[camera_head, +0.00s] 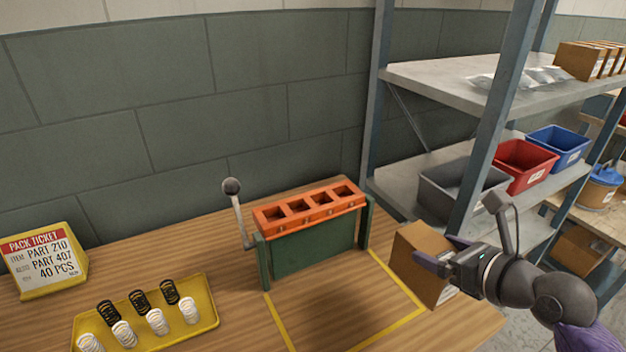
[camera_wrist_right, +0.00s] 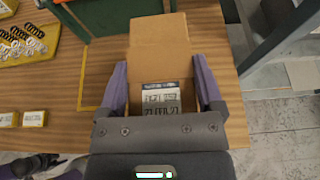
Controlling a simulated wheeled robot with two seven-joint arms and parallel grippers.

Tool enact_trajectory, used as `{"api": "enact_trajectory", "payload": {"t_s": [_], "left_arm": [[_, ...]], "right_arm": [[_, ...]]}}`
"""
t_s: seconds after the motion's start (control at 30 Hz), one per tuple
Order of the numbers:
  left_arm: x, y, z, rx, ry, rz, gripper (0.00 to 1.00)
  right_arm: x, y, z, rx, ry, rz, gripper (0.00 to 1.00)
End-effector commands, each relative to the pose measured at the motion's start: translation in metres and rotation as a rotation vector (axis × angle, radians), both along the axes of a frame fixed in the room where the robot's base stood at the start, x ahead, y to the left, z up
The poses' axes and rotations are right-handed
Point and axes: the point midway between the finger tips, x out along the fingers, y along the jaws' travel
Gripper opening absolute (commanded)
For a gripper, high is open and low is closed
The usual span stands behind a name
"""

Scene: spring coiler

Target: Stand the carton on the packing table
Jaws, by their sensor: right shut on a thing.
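The brown cardboard carton (camera_head: 421,252) is at the right end of the wooden packing table (camera_head: 215,262), by the right side of a yellow outlined area. My right gripper (camera_head: 440,258) is shut on it, with purple fingers on two opposite sides. In the right wrist view the carton (camera_wrist_right: 160,45) fills the space between the fingers of the gripper (camera_wrist_right: 160,75), and a printed white label shows on its near part. I cannot tell whether the carton's bottom touches the table.
A green stand with an orange slotted top (camera_head: 310,207) and a ball-ended lever (camera_head: 236,205) stands left of the carton. A yellow tray (camera_head: 205,333) of springs and a pack ticket (camera_head: 45,262) are farther left. Shelving with bins (camera_head: 525,165) stands right. The outlined area is bare.

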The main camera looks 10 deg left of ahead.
Motion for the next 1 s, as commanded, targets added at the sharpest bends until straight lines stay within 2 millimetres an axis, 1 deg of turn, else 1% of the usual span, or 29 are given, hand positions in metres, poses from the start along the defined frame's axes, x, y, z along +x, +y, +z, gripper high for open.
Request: {"api": "enact_trajectory", "payload": {"t_s": [0.07, 0.2, 0.33, 0.43, 0.53, 0.6, 0.83, 0.97, 1.0], "left_arm": [[0.001, -0.001, -0.001, -0.001, -0.002, 0.0, 0.59], [0.001, -0.003, -0.013, -0.005, -0.001, 0.002, 0.59], [0.0, -0.003, -0.021, -0.006, 0.001, 0.003, 0.59], [-0.002, -0.003, -0.031, -0.006, 0.005, 0.004, 0.59], [-0.004, -0.001, -0.039, -0.003, 0.01, 0.002, 0.59], [-0.005, 0.002, -0.04, 0.002, 0.014, 0.0, 0.59], [-0.009, 0.006, -0.038, 0.009, 0.023, 0.0, 0.59], [-0.012, 0.007, -0.041, 0.01, 0.028, 0.0, 0.59], [-0.012, 0.007, -0.04, 0.011, 0.028, 0.0, 0.59]], "right_arm": [[0.001, 0.0, -0.001, 0.001, -0.001, -0.002, 0.0], [0.0, 0.0, -0.033, 0.003, 0.004, -0.001, 0.0], [0.0, 0.0, -0.054, 0.003, 0.001, 0.0, 0.0], [0.0, 0.0, -0.079, 0.004, 0.004, 0.0, 0.0], [0.0, 0.0, -0.096, 0.003, 0.002, 0.001, 0.0], [0.0, 0.0, -0.101, 0.003, 0.0, 0.0, 0.0], [0.0, 0.0, -0.099, 0.003, -0.003, 0.001, 0.0], [0.0, 0.0, -0.103, 0.002, -0.002, 0.001, 0.0], [0.0, 0.0, -0.103, 0.001, 0.001, 0.001, 0.91]]}}
